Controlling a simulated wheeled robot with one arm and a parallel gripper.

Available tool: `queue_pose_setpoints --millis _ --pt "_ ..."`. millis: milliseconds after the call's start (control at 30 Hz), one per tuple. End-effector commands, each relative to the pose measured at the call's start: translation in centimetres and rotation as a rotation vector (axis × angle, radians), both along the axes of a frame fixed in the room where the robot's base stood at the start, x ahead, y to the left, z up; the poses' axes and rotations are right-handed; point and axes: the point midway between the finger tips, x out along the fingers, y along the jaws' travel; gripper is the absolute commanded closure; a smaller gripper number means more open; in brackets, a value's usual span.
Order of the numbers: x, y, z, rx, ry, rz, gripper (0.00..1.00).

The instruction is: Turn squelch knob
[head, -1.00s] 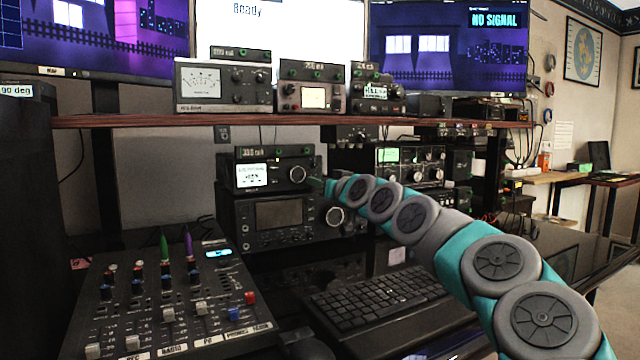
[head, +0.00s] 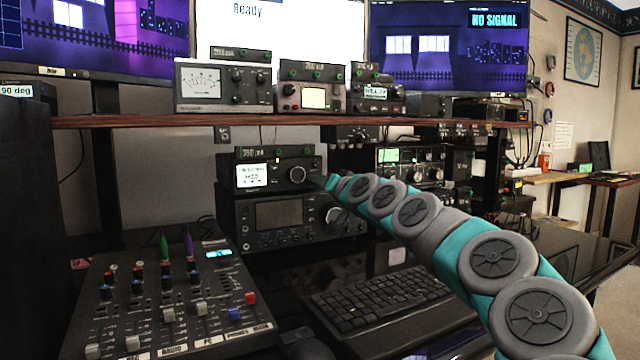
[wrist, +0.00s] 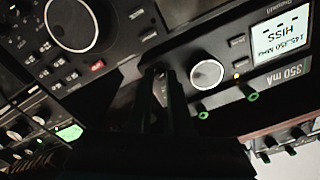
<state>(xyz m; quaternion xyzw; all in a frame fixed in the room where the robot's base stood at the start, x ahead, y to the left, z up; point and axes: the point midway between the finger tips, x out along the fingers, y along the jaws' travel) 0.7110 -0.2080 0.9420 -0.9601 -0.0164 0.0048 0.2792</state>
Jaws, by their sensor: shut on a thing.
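The small black radio (head: 226,176) sits on a larger one under the shelf. Its lit display (wrist: 282,40) reads 145.450 MHz and HISS in the wrist view. A big silver-faced knob (head: 297,175) is on its front and also shows in the wrist view (wrist: 207,74). My gripper (head: 320,181) is at the right end of the radio's face, beside that big knob and apart from it. In the wrist view its dark fingers (wrist: 163,76) are close together at the panel, shut on a small knob, which they hide. I take this to be the squelch knob; no label is readable.
The larger radio (head: 283,238) with its own big dial is directly below. The shelf (head: 290,120) runs just above. Green-tipped pegs (wrist: 250,94) stick out near the panel. A mixer (head: 180,300) and keyboard (head: 375,297) lie in front.

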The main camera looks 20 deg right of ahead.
Motion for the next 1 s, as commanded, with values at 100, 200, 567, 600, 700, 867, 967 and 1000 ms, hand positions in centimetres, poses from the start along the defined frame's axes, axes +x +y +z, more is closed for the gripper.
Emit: queue_pose_setpoints --millis 100,200,567,600,700,867,967,1000 --pt "-0.02 -0.07 0.17 0.060 0.000 -0.002 1.00" --pt "-0.02 -0.07 0.15 0.067 0.000 -0.002 1.00" --pt "0.00 -0.03 0.09 0.064 0.000 -0.001 0.60" --pt "0.00 -0.03 0.07 0.064 0.000 -0.001 0.56" --pt "0.00 -0.02 0.06 0.064 0.001 -0.001 0.52" --pt "-0.01 -0.02 0.03 0.063 0.001 -0.001 0.52" --pt "-0.34 -0.09 0.05 0.064 0.001 -0.001 0.52" --pt "-0.62 -0.15 0.05 0.064 0.001 -0.002 0.52"
